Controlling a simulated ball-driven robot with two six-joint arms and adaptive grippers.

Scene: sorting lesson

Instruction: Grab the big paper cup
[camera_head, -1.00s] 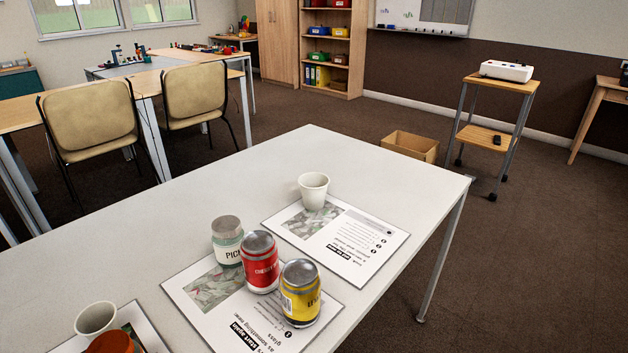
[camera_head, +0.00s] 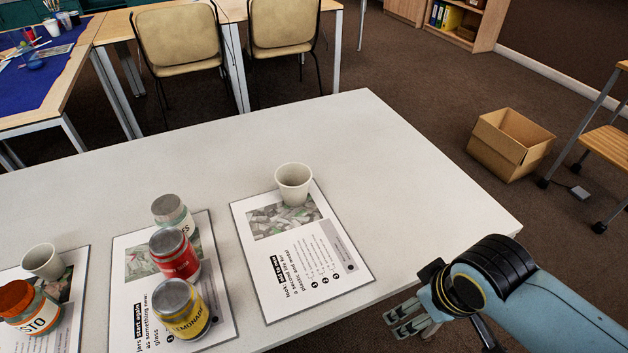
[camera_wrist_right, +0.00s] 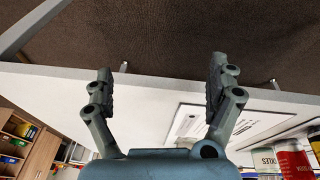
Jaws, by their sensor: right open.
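Two white paper cups show in the head view. The larger-looking one (camera_head: 294,183) stands upright at the back edge of the right printed sheet (camera_head: 345,274). The other paper cup (camera_head: 42,262) stands at the far left, behind a jar with an orange lid. My right gripper (camera_head: 397,318) is open and empty near the table's right edge, in front and to the right of the larger cup, well apart from it. In the right wrist view its two spread fingers (camera_wrist_right: 160,72) have nothing between them, and I see no cup there. My left gripper is not in view.
A green-labelled jar (camera_head: 173,214), a red can (camera_head: 174,254) and a yellow can (camera_head: 181,310) stand on the middle sheet, left of the larger cup. The orange-lidded jar (camera_head: 27,308) is far left. The white table (camera_head: 420,195) is clear right of the cup.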

